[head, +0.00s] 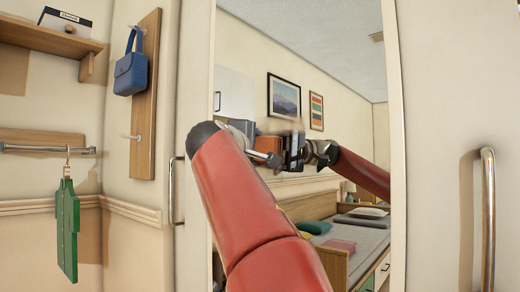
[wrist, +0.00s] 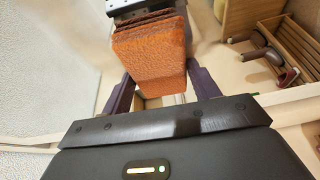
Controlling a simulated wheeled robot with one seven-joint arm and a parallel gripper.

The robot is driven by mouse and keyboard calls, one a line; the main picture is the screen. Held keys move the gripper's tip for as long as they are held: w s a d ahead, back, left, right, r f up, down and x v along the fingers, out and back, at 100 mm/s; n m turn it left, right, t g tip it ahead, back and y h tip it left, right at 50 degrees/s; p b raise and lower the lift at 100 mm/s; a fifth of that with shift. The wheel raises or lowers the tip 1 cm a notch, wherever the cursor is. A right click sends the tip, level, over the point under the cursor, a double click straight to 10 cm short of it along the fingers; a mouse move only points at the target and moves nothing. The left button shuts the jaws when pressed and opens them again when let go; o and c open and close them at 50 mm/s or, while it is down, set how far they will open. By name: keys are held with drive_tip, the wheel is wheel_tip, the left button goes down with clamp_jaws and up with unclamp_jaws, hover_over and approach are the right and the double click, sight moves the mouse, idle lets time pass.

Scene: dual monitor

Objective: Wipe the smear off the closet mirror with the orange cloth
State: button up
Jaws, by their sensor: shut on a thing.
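The closet mirror (head: 345,60) is a tall panel in the middle of the head view. My gripper (head: 277,157) is at its face, partly hidden behind my red arm. The orange cloth (wrist: 150,50) is a thick folded pad between the purple fingers of my gripper (wrist: 160,84) in the wrist view. Its orange also shows in the head view (head: 268,143). A faint brownish smear (head: 291,125) seems to lie just above the gripper, its edges unclear. Whether the cloth touches the glass cannot be told.
A metal door handle (head: 488,220) stands at the right, another (head: 171,190) left of the mirror. The mirror reflects my arm, a bed and wall pictures.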

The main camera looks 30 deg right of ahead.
sight(306, 133)
drive_tip(key=shift+w+a+r, duration=0.15)
drive_tip(key=shift+w+r, duration=0.15)
drive_tip(key=shift+r, duration=0.5)
drive_tip(key=shift+w+a+r, duration=0.15)
drive_tip(key=shift+w+r, duration=0.1)
drive_tip(key=shift+r, duration=0.55)
drive_tip(key=shift+s+d+b, duration=0.4)
drive_tip(key=shift+s+d, duration=0.5)
drive_tip(key=shift+s, duration=1.35)
drive_tip(key=shift+s+d+b, duration=0.4)
drive_tip(key=shift+s+d, duration=0.45)
drive_tip(key=shift+s, duration=1.4)
drive_tip(key=shift+s+d+b, duration=0.4)
drive_tip(key=shift+s+d, duration=0.5)
drive_tip(key=shift+s, duration=1.35)
drive_tip(key=s+a, duration=0.2)
drive_tip(key=a, duration=0.3)
drive_tip(key=shift+a+b, duration=0.35)
drive_tip(key=shift+b, duration=0.1)
drive_tip(key=shift+a, duration=0.1)
